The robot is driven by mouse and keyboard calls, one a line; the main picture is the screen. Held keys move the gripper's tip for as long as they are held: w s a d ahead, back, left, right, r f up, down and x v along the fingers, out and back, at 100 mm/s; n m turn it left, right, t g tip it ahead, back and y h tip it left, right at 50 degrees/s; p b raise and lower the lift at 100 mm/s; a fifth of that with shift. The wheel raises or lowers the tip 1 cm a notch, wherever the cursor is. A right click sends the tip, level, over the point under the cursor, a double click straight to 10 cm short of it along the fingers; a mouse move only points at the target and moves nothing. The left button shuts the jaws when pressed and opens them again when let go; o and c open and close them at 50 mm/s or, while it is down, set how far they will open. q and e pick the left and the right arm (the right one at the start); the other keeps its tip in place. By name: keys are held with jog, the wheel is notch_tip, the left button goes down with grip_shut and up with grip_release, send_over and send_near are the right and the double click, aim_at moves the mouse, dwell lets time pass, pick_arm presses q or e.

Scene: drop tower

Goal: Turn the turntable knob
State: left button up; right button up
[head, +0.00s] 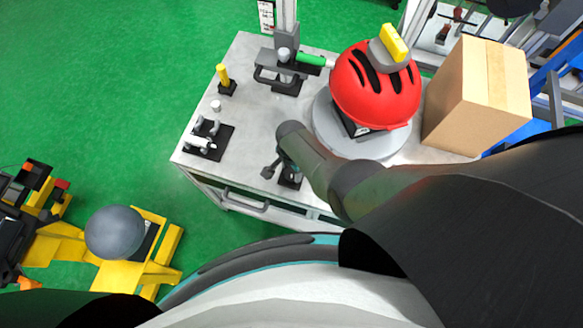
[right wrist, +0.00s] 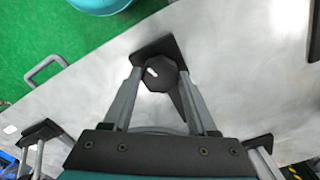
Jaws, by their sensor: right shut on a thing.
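The turntable is a grey round plate (head: 376,146) on the metal table, with a red helmet (head: 372,98) on it. My right arm reaches over the table's front edge, and my right gripper (head: 287,172) is low at the front of the table, left of the turntable. In the right wrist view, a dark faceted knob (right wrist: 160,74) with a small white mark sits between the fingers of my right gripper, which is shut on it. In the head view the knob is mostly hidden by the gripper. My left gripper is not in view.
A cardboard box (head: 482,88) stands right of the turntable. A yellow peg (head: 223,77), a clamp fixture (head: 208,138) and a post with a green handle (head: 309,58) stand on the left part of the table (head: 250,118). A grey ball (head: 115,232) rests on a yellow frame at lower left.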

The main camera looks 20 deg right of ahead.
jog(key=shift+m, duration=0.3)
dwell(1.5)
jog(key=o, duration=1.4)
jog(key=shift+c, duration=0.2)
jog(key=shift+r, duration=0.15)
